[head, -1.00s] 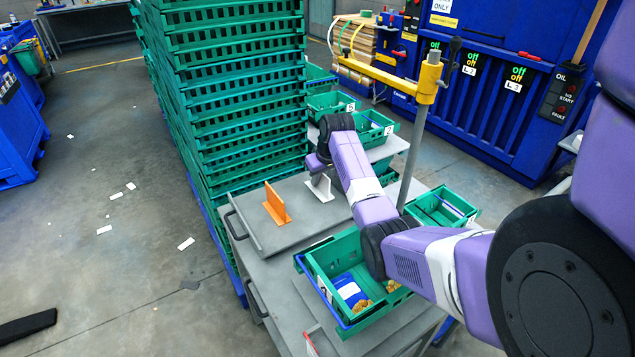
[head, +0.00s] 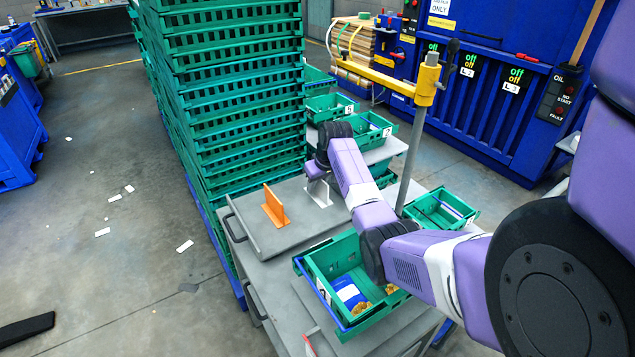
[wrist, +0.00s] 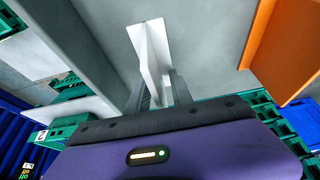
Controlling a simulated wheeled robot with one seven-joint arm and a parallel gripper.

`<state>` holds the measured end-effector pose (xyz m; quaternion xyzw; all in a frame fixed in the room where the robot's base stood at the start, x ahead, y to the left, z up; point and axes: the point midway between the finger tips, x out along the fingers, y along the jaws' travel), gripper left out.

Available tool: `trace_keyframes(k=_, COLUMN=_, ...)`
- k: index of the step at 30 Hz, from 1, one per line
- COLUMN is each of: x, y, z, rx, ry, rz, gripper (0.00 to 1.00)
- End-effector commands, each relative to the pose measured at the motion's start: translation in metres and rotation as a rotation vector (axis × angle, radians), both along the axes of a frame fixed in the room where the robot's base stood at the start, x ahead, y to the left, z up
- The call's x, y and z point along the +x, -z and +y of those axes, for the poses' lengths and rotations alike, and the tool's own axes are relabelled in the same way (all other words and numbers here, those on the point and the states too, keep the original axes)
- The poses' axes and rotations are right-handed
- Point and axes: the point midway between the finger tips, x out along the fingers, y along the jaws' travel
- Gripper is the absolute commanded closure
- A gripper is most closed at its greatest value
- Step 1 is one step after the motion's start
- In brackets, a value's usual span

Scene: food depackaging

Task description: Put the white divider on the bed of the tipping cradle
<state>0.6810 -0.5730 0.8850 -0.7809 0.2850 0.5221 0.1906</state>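The white divider (head: 319,193) stands upright on the grey table top in the head view. In the wrist view the white divider (wrist: 151,55) lies ahead of my gripper (wrist: 160,92), its upright plate reaching in between the two dark fingers. The fingers look apart, with the plate between them; contact is not clear. In the head view my gripper is mostly hidden behind my wrist, just above the divider. An orange divider (head: 274,207) stands to the left on a grey panel (head: 262,235) with a black handle. I cannot tell for sure which part is the tipping cradle's bed.
A tall stack of green crates (head: 230,100) rises behind the table. A green crate (head: 318,262) with a blue packet (head: 350,293) stands at the front. A grey post with a yellow arm (head: 427,80) stands right of my forearm. Small numbered green bins (head: 330,105) lie behind.

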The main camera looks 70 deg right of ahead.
Motion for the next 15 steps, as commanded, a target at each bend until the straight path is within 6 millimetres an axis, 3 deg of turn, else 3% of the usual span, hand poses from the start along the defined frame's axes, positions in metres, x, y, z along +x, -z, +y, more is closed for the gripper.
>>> trace_keyframes(k=5, x=-0.003, y=-0.016, z=0.002, rx=-0.003, ry=0.000, rz=-0.002, gripper=0.73)
trace_keyframes(k=15, x=-0.023, y=-0.079, z=0.019, rx=-0.004, ry=0.000, rz=-0.003, gripper=0.73)
